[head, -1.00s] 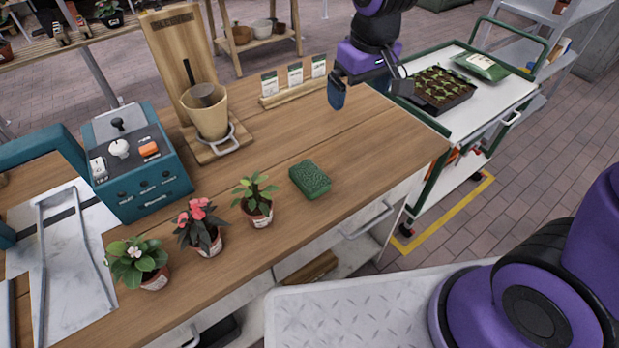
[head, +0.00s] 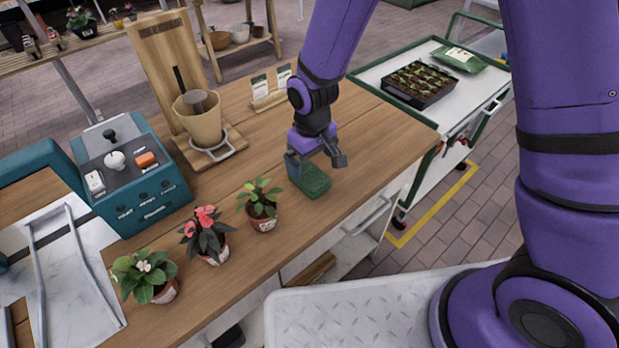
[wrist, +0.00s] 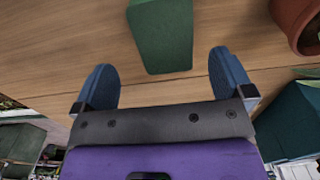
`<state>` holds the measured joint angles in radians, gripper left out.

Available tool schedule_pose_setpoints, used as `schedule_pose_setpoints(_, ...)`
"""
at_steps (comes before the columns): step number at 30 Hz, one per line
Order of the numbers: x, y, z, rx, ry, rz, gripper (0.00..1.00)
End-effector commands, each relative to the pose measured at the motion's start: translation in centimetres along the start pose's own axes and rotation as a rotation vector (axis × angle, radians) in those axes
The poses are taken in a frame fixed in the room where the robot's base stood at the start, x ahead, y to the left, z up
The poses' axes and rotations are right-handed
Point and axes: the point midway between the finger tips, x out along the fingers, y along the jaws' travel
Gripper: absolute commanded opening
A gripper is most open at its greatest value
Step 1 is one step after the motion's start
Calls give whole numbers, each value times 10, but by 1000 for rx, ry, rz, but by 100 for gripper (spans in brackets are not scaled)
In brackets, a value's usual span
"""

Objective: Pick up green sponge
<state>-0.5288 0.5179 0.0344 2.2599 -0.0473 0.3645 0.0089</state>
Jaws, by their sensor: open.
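The green sponge (head: 312,182) lies flat on the wooden table, right of the potted plants. My gripper (head: 318,168) is over it in the head view and hides part of its top. In the wrist view the sponge (wrist: 162,36) is at the top middle, ahead of the gap between my two blue fingers. My gripper (wrist: 163,80) is open there, with one finger on each side of the gap and nothing between the tips.
A plant with green leaves (head: 261,203) stands close left of the sponge; a pink-flowered plant (head: 205,234) and a white-flowered plant (head: 146,275) stand further left. A teal control box (head: 135,180) and a wooden stand with a cup (head: 203,125) are behind. Table right of the sponge is clear.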

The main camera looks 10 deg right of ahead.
Motion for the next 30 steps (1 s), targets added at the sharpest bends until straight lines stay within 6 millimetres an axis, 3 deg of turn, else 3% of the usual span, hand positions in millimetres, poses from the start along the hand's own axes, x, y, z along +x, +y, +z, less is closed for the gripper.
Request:
schedule_pose_setpoints(7,16,-2,0,-1,-2,0,99)
schedule_pose_setpoints(16,52,-5,-2,0,-3,0,99)
schedule_pose_setpoints(26,58,-5,-2,0,1,0,99)
schedule_pose_setpoints(30,58,-5,-2,0,0,0,71)
